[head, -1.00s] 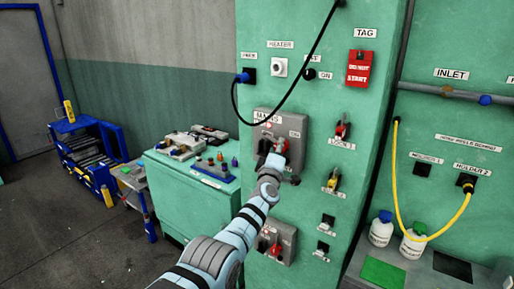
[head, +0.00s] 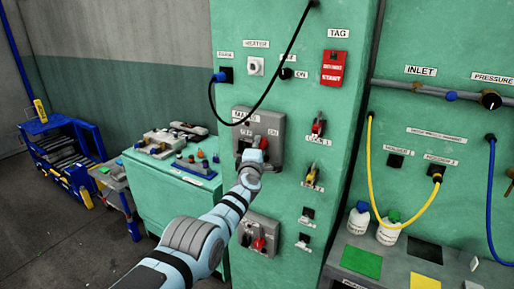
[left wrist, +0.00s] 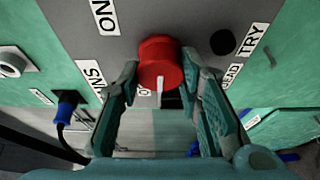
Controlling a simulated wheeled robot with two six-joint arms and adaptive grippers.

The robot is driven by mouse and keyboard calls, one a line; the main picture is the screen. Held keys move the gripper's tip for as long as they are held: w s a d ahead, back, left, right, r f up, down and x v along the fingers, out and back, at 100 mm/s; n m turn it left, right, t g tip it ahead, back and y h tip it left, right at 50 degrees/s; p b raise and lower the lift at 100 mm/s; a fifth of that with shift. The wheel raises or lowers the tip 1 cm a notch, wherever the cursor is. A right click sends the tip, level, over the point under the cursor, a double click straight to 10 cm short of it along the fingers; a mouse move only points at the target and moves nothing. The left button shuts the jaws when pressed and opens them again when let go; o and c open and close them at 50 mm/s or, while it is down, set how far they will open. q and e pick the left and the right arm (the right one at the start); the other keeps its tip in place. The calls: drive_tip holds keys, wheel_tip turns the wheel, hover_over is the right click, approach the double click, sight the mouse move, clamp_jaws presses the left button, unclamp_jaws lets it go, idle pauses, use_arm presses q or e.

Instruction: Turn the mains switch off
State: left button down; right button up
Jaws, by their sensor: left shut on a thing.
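The mains switch is a grey box (head: 270,124) on the green cabinet front in the head view, with an ON label on its face. Its red handle (left wrist: 160,62) stands out in the left wrist view, between my two fingers. My left gripper (head: 251,158) is at the switch and covers much of its lower left part in the head view. In the left wrist view my left gripper (left wrist: 166,82) is closed around the red handle. A label beginning with O is partly hidden behind the handle, so the exact handle position is hard to read. My right gripper is not in view.
A second grey switch box (head: 257,240) with a red handle sits below. Small lock switches (head: 318,128) are to the right. A black cable (head: 270,85) hangs above from the blue plug (head: 219,76). A red tag (head: 333,68) is at upper right.

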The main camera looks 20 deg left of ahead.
use_arm(q)
drive_tip(key=shift+r, duration=0.1)
drive_tip(key=c, duration=1.2)
unclamp_jaws()
drive_tip(key=shift+o, duration=0.2)
